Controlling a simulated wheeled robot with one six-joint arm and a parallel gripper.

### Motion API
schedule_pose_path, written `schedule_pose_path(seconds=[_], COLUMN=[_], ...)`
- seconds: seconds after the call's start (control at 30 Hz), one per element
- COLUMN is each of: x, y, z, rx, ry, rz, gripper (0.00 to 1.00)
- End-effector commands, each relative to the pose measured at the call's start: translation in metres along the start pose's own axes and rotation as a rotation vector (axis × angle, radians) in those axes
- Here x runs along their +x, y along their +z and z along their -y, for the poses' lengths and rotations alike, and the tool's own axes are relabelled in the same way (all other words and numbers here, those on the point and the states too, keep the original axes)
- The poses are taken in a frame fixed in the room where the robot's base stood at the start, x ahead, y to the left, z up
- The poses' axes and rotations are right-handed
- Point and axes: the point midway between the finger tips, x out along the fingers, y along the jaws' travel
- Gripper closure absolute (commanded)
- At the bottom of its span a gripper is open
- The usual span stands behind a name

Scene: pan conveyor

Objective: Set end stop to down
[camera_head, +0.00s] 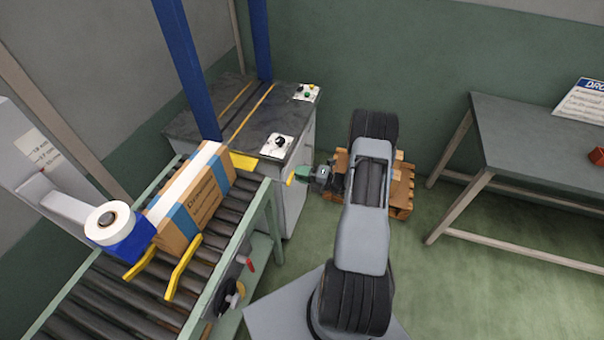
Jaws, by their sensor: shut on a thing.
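A yellow plate (243,161), which looks like the end stop, stands at the far end of the roller conveyor (254,195), just past the box. A small yellow handle (290,179) sticks out beside the conveyor's far right corner. My gripper (299,174) is at this handle and looks shut on it, though the fingers are small in this view. I cannot see how the handle joins the plate. A cardboard box (205,213) with white and blue tape lies on the rollers, close to the plate.
A dark-topped machine (190,122) with two blue posts and control boxes (281,143) stands behind the conveyor. A tape roll (108,222) and yellow bent bars (184,266) are at the box's near end. A pallet (401,190) lies behind my arm. A grey table (530,130) stands right.

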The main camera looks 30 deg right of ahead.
Motion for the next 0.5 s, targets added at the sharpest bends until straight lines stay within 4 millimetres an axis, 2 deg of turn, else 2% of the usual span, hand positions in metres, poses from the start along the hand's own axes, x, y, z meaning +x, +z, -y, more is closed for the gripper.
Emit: schedule_pose_path(seconds=[0.27,0.3,0.5], x=[0.0001,0.0001,0.0], y=[-0.0001,-0.0002,-0.0002], z=[0.0008,0.0008,0.0007], rx=[0.001,0.001,0.001], ry=[-0.002,-0.002,-0.002], rz=[0.001,0.001,0.0], gripper=[0.97,0.7,0.51])
